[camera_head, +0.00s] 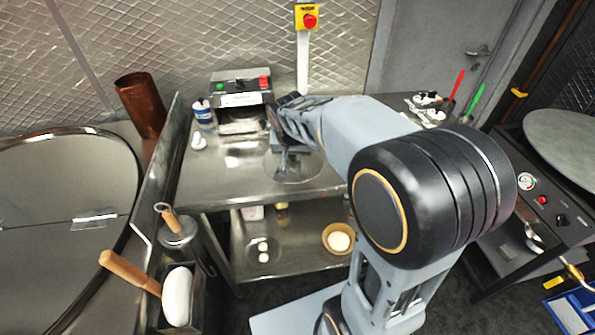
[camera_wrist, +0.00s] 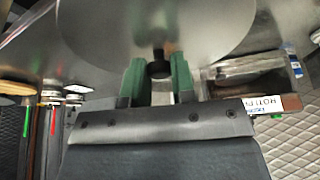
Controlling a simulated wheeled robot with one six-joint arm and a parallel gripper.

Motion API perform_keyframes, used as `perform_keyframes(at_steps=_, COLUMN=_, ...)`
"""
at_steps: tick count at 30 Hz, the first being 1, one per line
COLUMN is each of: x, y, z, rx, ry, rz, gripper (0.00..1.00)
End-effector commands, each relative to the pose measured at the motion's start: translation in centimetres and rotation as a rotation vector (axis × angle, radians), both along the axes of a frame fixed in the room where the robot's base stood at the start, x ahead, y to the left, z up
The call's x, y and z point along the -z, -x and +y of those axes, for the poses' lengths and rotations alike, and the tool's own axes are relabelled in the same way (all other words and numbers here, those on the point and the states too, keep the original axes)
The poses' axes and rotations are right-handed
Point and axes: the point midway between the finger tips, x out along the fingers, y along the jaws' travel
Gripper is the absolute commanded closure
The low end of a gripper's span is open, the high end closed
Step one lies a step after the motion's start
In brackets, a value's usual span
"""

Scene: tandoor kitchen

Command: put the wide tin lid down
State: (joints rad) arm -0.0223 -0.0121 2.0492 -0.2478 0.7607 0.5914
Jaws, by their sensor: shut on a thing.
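The wide tin lid (camera_wrist: 160,25) is a large grey metal disc at the top of the wrist view. Its small black knob (camera_wrist: 159,67) sits between the green fingers of my gripper (camera_wrist: 158,80), which is shut on it. In the head view my gripper (camera_head: 285,168) is over the steel table (camera_head: 225,180), in front of the small machine. The lid (camera_head: 302,172) shows there as a faint disc around and below the gripper, partly hidden by it. I cannot tell whether it touches the table top.
The machine (camera_head: 240,97) with green and red buttons stands behind my gripper. A blue-and-white can (camera_head: 203,114) and a small white item (camera_head: 199,139) are at the left. Red and green-handled tools (camera_head: 474,104) are at the right. The table's front left is clear.

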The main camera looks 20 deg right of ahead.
Motion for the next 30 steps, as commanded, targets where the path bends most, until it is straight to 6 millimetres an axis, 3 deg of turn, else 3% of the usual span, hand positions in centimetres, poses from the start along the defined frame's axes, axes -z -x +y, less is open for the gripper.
perform_keyframes(at_steps=6, x=-3.3, y=4.9, z=-1.5, rx=0.119, ry=-0.003, rz=-0.007, gripper=1.0)
perform_keyframes(at_steps=11, x=-4.5, y=6.6, z=-2.1, rx=0.164, ry=-0.006, rz=-0.003, gripper=1.0)
perform_keyframes(at_steps=14, x=-4.3, y=5.9, z=-2.8, rx=0.175, ry=-0.006, rz=0.003, gripper=1.0)
perform_keyframes(at_steps=23, x=-1.1, y=-0.7, z=-6.3, rx=0.176, ry=-0.006, rz=0.005, gripper=1.0)
perform_keyframes(at_steps=30, x=2.8, y=-3.4, z=-7.6, rx=0.174, ry=-0.006, rz=0.003, gripper=1.0)
